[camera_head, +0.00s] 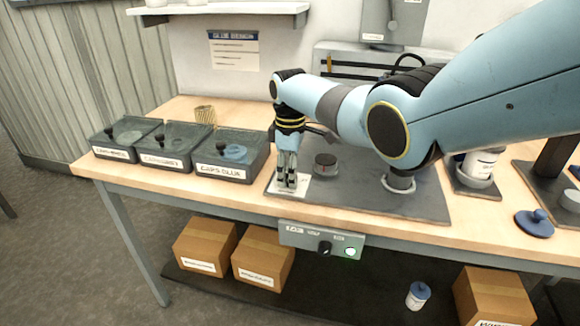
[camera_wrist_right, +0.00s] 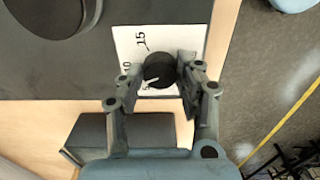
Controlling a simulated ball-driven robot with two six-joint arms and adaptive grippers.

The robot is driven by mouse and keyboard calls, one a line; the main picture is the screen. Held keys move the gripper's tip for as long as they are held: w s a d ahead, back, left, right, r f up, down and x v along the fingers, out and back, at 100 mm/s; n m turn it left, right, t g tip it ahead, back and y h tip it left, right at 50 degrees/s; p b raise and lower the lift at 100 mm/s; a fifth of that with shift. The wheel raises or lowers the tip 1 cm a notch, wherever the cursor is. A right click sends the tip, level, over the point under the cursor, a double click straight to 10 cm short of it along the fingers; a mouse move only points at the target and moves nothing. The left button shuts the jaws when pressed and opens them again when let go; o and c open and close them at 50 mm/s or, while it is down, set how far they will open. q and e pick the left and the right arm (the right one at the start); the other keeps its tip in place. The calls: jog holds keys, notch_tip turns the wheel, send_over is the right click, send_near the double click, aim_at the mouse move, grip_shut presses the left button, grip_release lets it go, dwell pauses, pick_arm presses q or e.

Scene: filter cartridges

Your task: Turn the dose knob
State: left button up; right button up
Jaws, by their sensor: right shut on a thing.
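The dose knob (camera_wrist_right: 160,68) is a round black knob with a white pointer mark, on a white dial plate (camera_wrist_right: 198,32) printed with 5, 10 and 15. The mark points to the lower left, close to the 5. My right gripper (camera_wrist_right: 159,74) is shut on the knob, one finger on each side. In the head view my right gripper (camera_head: 287,181) points straight down over the dial plate (camera_head: 303,188) at the mat's front left corner, and its fingers hide the knob. My left gripper is not in view.
Three lidded, labelled bins (camera_head: 232,172) stand left of the dark mat (camera_head: 345,201). A dark round piece (camera_head: 325,163) sits behind the dial. A control box (camera_head: 300,236) with a black knob and green light hangs below the front edge. A blue lid (camera_head: 534,224) lies at right.

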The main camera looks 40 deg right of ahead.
jog(key=m+p, duration=0.1)
jog(key=m, duration=0.2)
jog(key=shift+r+m, duration=0.1)
jog(key=shift+m, duration=0.3)
jog(key=m+p, duration=0.1)
jog(key=m, duration=0.3)
jog(key=shift+m, duration=0.3)
jog(key=m, duration=0.4)
jog(key=shift+p, duration=0.35)
jog(key=shift+m, duration=2.1)
jog(key=o, duration=1.1)
jog(key=shift+o, duration=0.2)
